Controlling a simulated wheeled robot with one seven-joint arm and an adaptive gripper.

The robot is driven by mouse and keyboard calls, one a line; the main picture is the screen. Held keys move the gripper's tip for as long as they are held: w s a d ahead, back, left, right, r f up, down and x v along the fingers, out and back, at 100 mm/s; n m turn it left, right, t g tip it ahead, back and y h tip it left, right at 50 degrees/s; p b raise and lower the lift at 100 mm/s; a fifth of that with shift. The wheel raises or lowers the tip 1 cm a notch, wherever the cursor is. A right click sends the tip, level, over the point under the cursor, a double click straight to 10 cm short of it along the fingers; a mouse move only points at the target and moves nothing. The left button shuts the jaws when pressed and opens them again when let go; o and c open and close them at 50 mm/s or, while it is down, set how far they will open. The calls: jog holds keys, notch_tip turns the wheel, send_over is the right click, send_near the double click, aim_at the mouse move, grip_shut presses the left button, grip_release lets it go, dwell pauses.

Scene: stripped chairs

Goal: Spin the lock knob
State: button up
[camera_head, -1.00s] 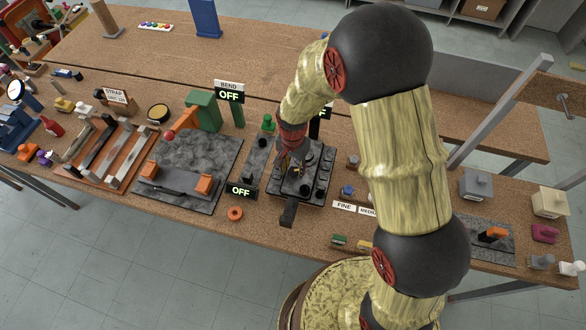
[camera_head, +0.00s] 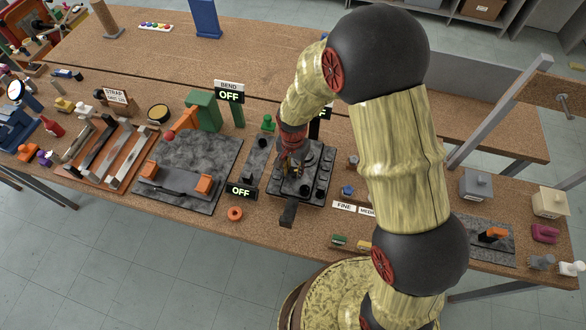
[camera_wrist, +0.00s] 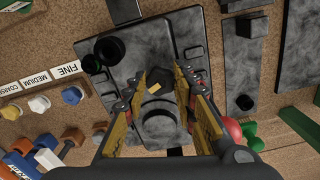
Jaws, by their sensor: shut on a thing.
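A dark fixture plate (camera_head: 318,192) with several black round knobs stands on the workbench; the plate (camera_wrist: 200,20) also shows in the wrist view. My gripper (camera_head: 289,168) reaches down over its left half. In the wrist view my gripper (camera_wrist: 162,76) has its two yellow-sided fingers closed on a small black knob, the lock knob (camera_wrist: 158,82), which carries a yellow mark. The fingers stand on both sides of it and partly cover it. In the head view the lock knob is hidden behind my gripper.
Black knobs (camera_wrist: 109,50) stand beside my fingers on the plate. A FINE label (camera_wrist: 69,69) and small coloured knobs lie to the left. A grey slab (camera_head: 188,165) with orange blocks lies left in the head view. An orange ring (camera_head: 235,213) lies near the bench's front edge.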

aim_at(294, 172)
jog(key=shift+n, duration=0.3)
jog(key=n, duration=0.4)
jog(key=shift+d, duration=0.1)
jog(key=shift+d+n+b, duration=0.1)
jog(key=shift+n+b, duration=0.2)
jog(key=shift+n, duration=2)
jog(key=o, duration=0.9)
jog(key=shift+c, duration=0.2)
jog(key=shift+r, duration=0.1)
notch_tip(294, 172, up, 12)
